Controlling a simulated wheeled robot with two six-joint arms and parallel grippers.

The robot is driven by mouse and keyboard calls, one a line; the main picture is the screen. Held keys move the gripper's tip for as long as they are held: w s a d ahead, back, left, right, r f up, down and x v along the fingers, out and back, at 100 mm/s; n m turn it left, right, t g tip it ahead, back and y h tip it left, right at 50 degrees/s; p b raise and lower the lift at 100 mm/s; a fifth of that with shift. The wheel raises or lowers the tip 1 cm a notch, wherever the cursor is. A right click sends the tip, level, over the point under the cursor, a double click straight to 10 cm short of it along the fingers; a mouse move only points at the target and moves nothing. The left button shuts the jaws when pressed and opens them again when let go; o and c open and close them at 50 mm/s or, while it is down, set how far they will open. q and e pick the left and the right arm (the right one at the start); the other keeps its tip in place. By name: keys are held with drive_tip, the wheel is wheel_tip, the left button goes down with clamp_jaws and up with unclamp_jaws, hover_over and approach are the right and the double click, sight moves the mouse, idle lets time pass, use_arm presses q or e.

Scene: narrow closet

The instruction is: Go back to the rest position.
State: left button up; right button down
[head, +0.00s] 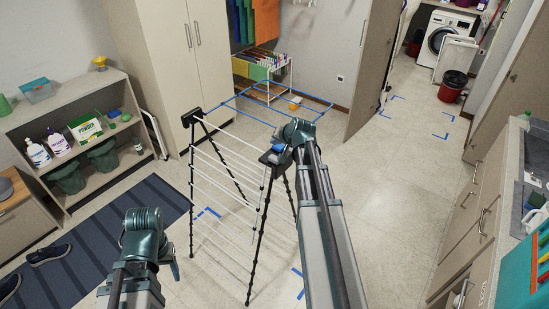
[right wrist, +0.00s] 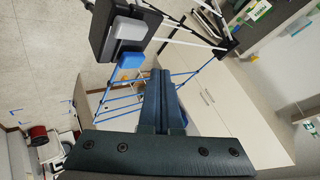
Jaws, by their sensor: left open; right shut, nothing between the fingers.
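A drying rack with white rods and black legs (head: 249,204) stands unfolded in the middle of the floor. Its black corner bracket (right wrist: 103,33) carries a grey piece and a blue block (right wrist: 131,62) in the right wrist view. My right gripper (head: 294,138) is stretched out over the rack's near right corner. In the right wrist view its fingers (right wrist: 160,98) are shut with nothing between them, below the blue block in the picture. My left gripper (head: 170,262) is at the lower left, open, over the floor and apart from the rack; its fingers are mostly hidden.
A shelf (head: 68,100) with bottles, boxes and green bins stands at the left. A striped rug (head: 110,225) with shoes lies before it. Drawers (head: 462,220) line the right. A blue frame (head: 312,97) shows behind the rack. The floor right of centre (head: 385,190) is clear.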

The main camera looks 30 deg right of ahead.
idle(0.3)
drive_tip(key=s+a+f+n+g+y+b, duration=0.1)
drive_tip(key=s+a+f+n+g+b, duration=0.2)
drive_tip(key=a, duration=0.9)
drive_tip(key=s+a+f+n+g+y+b, duration=0.1)
drive_tip(key=s+a+f+n+g, duration=0.15)
drive_tip(key=s+a+f, duration=0.65)
drive_tip(key=s+a+f+n+g+h+b, duration=0.2)
drive_tip(key=s+a+n, duration=0.5)
drive_tip(key=s+a, duration=0.7)
drive_tip(key=shift+a+f+n+g+h+b, duration=0.2)
drive_tip(key=shift+a+n+g+h+b, duration=0.25)
drive_tip(key=shift+a+g+b, duration=0.55)
drive_tip(key=shift+s+d, duration=0.1)
